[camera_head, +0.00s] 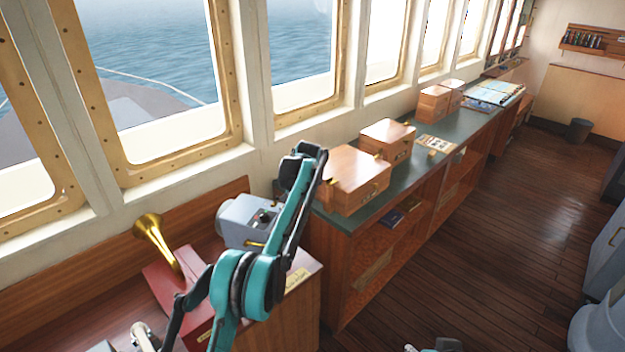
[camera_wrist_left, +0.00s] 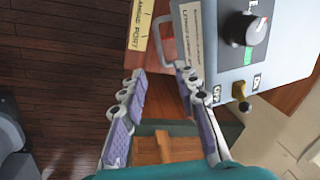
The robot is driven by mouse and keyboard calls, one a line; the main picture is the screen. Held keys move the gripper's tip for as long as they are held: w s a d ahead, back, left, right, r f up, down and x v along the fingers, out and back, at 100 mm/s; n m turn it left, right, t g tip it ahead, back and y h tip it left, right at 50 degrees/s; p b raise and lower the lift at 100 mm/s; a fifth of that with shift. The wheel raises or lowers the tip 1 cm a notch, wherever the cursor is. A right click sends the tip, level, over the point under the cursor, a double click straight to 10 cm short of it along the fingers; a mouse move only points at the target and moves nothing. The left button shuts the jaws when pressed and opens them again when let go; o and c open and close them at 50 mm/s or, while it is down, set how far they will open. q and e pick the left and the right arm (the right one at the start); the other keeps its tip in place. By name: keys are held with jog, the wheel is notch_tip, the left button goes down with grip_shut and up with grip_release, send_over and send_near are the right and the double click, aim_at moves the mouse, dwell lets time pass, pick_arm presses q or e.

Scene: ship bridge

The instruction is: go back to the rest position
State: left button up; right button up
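My left arm (camera_head: 262,285) comes in from the lower left of the head view and bends up beside the grey control box (camera_head: 240,220). In the left wrist view my left gripper (camera_wrist_left: 163,88) is open, with nothing between its purple finger pads. The grey box (camera_wrist_left: 285,60), with a black knob and a brass lever, is just right of the fingers. A silver handle (camera_wrist_left: 165,40) and a labelled wooden edge lie beyond the fingertips. In the head view the arm hides part of the area around the gripper. Only a small piece, perhaps of my right arm, shows at the bottom edge.
A brass horn (camera_head: 155,240) stands on the console by the windows. Several wooden boxes, the nearest one (camera_head: 352,180) close to my arm, stand on the green-topped cabinet (camera_head: 330,217). The wooden floor (camera_head: 500,235) to the right is largely clear.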

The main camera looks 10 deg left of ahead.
pick_arm(q)
jog(key=s+a+r+t+b, duration=0.1)
jog(key=s+r, duration=0.2)
jog(key=s, duration=0.3)
jog(key=s+r+n+t+h+b, duration=0.1)
jog(key=s+r+b, duration=0.15)
jog(key=s, duration=0.45)
jog(key=s+a+r+t+b, duration=0.1)
jog(key=s+r+t, duration=0.1)
jog(key=s+r, duration=0.3)
jog(key=s+f+t+b, duration=0.1)
jog(key=s+f, duration=0.3)
jog(key=s, duration=0.3)
jog(key=s+f+n+t, duration=0.1)
jog(key=s+f, duration=0.4)
jog(key=s, duration=0.3)
jog(key=s+f+h+b, duration=0.1)
jog(key=s+f, duration=0.4)
jog(key=s, duration=0.3)
jog(key=shift+s+n+t+b, duration=0.25)
jog(key=shift+n+t+b, duration=0.05)
jog(key=shift+t+b, duration=0.1)
jog(key=shift+d, duration=0.1)
